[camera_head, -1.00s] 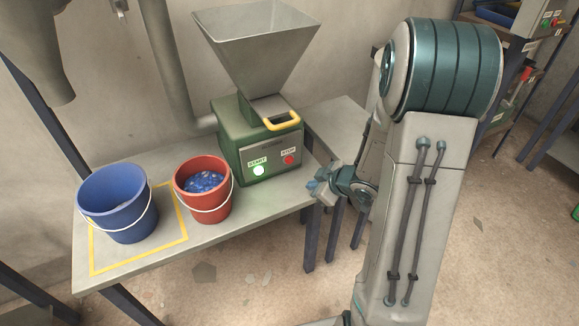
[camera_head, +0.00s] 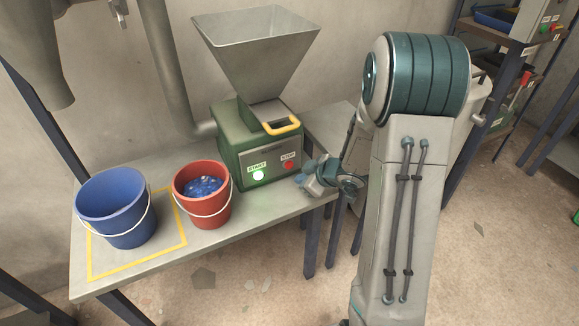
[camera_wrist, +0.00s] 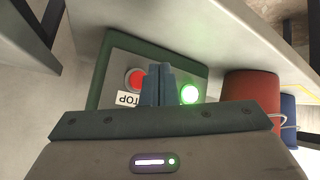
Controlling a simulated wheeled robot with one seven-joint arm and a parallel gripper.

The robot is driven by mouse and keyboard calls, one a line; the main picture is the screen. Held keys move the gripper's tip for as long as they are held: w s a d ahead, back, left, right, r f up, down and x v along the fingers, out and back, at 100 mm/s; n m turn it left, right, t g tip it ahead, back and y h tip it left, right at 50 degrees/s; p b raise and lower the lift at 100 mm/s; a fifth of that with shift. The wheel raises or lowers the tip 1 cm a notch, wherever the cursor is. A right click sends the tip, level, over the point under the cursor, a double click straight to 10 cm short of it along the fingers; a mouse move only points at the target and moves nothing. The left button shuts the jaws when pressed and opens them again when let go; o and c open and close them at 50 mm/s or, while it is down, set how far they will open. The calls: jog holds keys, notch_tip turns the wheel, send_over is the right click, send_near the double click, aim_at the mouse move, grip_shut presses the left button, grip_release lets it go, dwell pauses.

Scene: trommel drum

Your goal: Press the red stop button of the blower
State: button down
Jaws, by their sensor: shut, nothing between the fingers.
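The blower is a green box with a grey front panel (camera_head: 273,172) under a metal hopper (camera_head: 256,50). Its red stop button (camera_head: 289,165) is on the right of the panel, under a STOP label. The green start button (camera_head: 258,175) is lit on the left. In the wrist view the picture is turned over: the red stop button (camera_wrist: 135,79) is left of my fingers and the lit green button (camera_wrist: 189,94) right of them. My gripper (camera_wrist: 158,72) is shut and empty, pointing at the panel between the buttons. In the head view my gripper (camera_head: 303,179) is just right of the panel.
A red bucket (camera_head: 216,208) with blue pieces and a blue bucket (camera_head: 108,222) stand on the table (camera_head: 245,218), the blue one inside a yellow outline. The blower has a yellow handle (camera_head: 281,125). A shelf (camera_head: 505,75) stands at the right.

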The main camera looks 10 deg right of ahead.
jog(key=shift+w+a+r+p, duration=0.2)
jog(key=shift+w+p, duration=0.1)
jog(key=shift+w, duration=0.3)
jog(key=shift+w+a+f, duration=0.1)
jog(key=shift+w+a, duration=0.05)
jog(key=shift+w, duration=0.3)
jog(key=shift+w+a+f, duration=0.1)
jog(key=shift+w, duration=0.35)
jog(key=shift+p, duration=0.35)
dwell(0.6)
jog(key=shift+w+a, duration=0.1)
jog(key=shift+w, duration=0.3)
jog(key=shift+w+a+p, duration=0.1)
jog(key=shift+w+p, duration=0.3)
jog(key=shift+p, duration=0.1)
dwell(0.5)
jog(key=shift+s, duration=0.15)
jog(key=shift+s+d, duration=0.25)
jog(key=shift+s, duration=0.45)
jog(key=shift+s+d, duration=0.2)
jog(key=shift+s, duration=0.6)
jog(key=shift+s+d, duration=0.25)
jog(key=shift+s, duration=0.55)
jog(key=shift+s+d, duration=0.2)
jog(key=shift+s, duration=0.6)
